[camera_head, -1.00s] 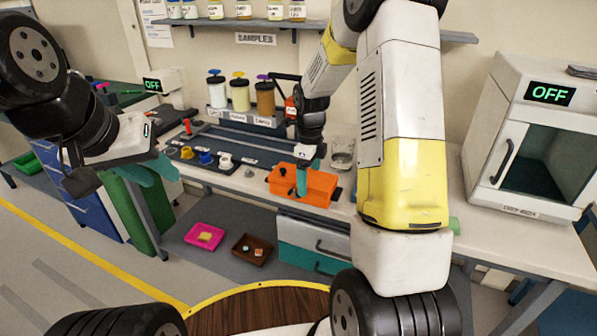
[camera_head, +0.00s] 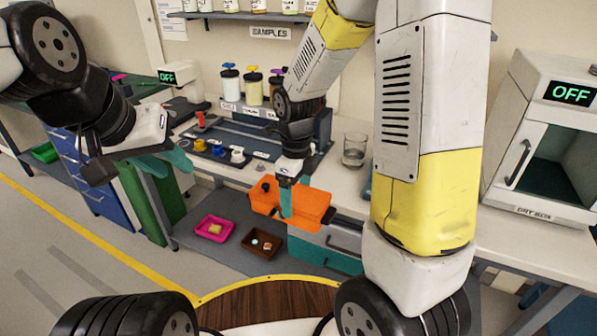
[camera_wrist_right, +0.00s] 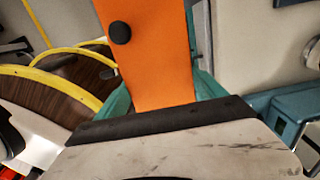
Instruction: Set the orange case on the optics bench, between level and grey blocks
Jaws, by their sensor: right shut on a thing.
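The orange case (camera_head: 311,207) hangs in front of the white counter, above the floor and drawers. My right gripper (camera_head: 287,200) is shut on it, with a teal finger across its near side. In the right wrist view the case (camera_wrist_right: 155,60) sits between the teal fingers, and a dark round knob shows on it. My left gripper (camera_head: 165,164) is empty at the left, away from the case; its finger gap is unclear. I cannot make out a level or grey blocks, or tell which surface is the optics bench.
The white counter (camera_head: 345,180) carries a dark tray (camera_head: 215,153) with coloured parts, sample jars (camera_head: 231,80) and a glass beaker (camera_head: 354,150). A dry box (camera_head: 560,150) stands right. Pink (camera_head: 214,229) and brown (camera_head: 262,244) trays lie low down. Another table (camera_head: 30,125) stands far left.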

